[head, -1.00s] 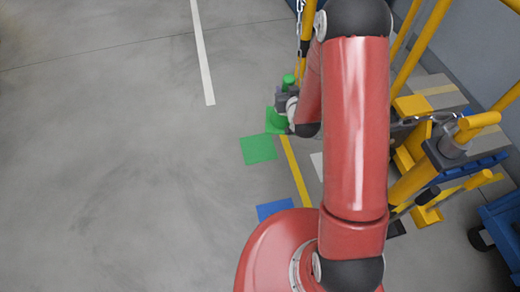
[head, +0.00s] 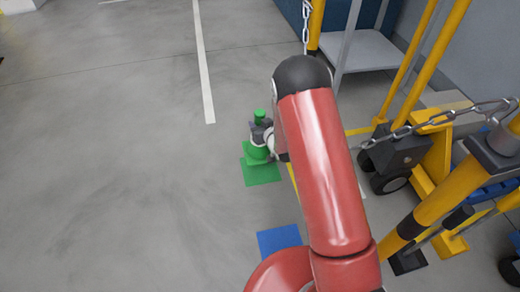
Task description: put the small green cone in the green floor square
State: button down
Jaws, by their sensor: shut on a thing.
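The small green cone (head: 256,154) is upright, with its top showing above my gripper (head: 259,132) and its wide base below it. My gripper is shut around the upper part of the cone. The green floor square (head: 263,175) lies flat on the concrete. The cone's base overlaps the far part of the square in the picture and hides some of it. Whether the base touches the floor or hangs just above it I cannot tell.
A blue floor square (head: 279,240) lies nearer to me. Yellow posts with a chain (head: 440,120), a black-wheeled yellow truck (head: 395,160) and a grey shelf (head: 370,50) stand at the right. The floor at the left is clear.

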aim_at(255, 155)
notch_tip(255, 155, down, 11)
jog(key=shift+f+b, duration=0.15)
jog(key=shift+b, duration=0.7)
jog(key=shift+f, duration=0.15)
jog(key=c, duration=0.8)
grip_release()
jog(key=shift+c, duration=0.2)
